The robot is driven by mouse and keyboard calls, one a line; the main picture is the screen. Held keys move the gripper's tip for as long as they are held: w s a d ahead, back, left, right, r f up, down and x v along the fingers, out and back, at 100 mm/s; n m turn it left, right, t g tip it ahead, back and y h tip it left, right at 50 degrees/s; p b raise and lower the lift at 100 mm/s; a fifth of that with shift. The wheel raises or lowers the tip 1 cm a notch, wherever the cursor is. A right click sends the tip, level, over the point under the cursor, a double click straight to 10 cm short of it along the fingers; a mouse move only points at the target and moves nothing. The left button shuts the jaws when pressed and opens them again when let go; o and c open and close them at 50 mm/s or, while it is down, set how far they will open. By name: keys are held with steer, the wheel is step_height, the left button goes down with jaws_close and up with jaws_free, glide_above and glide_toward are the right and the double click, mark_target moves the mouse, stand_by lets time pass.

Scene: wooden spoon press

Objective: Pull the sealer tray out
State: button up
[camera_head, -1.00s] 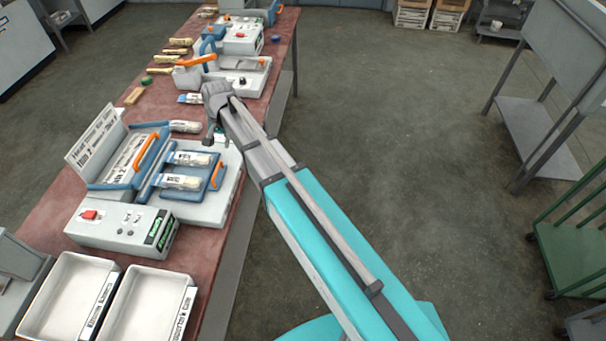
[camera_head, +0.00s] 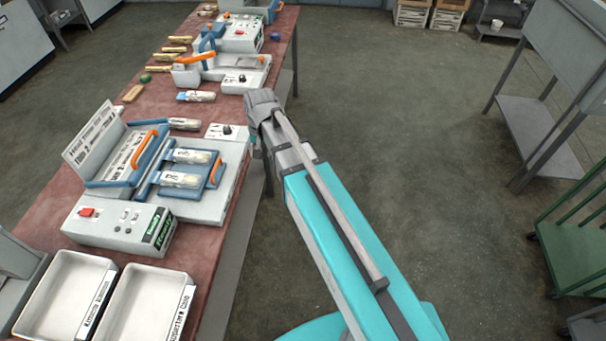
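The sealer (camera_head: 118,222) is a white machine on the bench at the left, with its labelled lid (camera_head: 92,145) raised. Its blue sealer tray (camera_head: 160,190) lies on the machine and holds two clear packs with white labels (camera_head: 190,156). The tray has an orange handle (camera_head: 216,172) on its right side. My gripper (camera_head: 254,148) is at the bench's right edge, up and right of the tray handle and apart from it. It points downward, and its fingers are too small and dark to tell whether they are open.
Two white bins (camera_head: 65,292) with labels stand at the front of the bench (camera_head: 215,265). A second machine with an orange lever (camera_head: 195,60) and several small packs and brushes stand farther back. A green rack (camera_head: 575,225) is at the far right. The floor right of the bench is open.

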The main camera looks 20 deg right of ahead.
steer(key=s+d+f+n+b, duration=0.1)
steer(key=s+d+n, duration=0.1)
steer(key=s+d, duration=0.8)
steer(key=shift+s+d+f+h+b, duration=0.2)
steer(key=shift+f+h+b, duration=0.1)
steer(key=shift+f+h, duration=0.1)
stand_by(0.3)
step_height(320, 180, up, 4)
steer(key=m+y+p, duration=0.2)
steer(key=m+p, duration=0.2)
glide_above(216, 166)
steer(key=d, duration=0.3)
steer(key=shift+s+a+f, duration=0.1)
steer(key=shift+s+a, duration=0.1)
steer(key=shift+s, duration=0.3)
steer(key=shift+f+b, duration=0.15)
steer(key=shift+b, duration=0.25)
steer(key=f+b, duration=0.4)
steer(key=a+f+b, duration=0.1)
steer(key=f+b, duration=0.4)
steer(key=w+a+f+b, duration=0.1)
steer(key=f+b, duration=0.3)
steer(key=shift+a+f, duration=0.15)
steer(key=shift+a, duration=0.1)
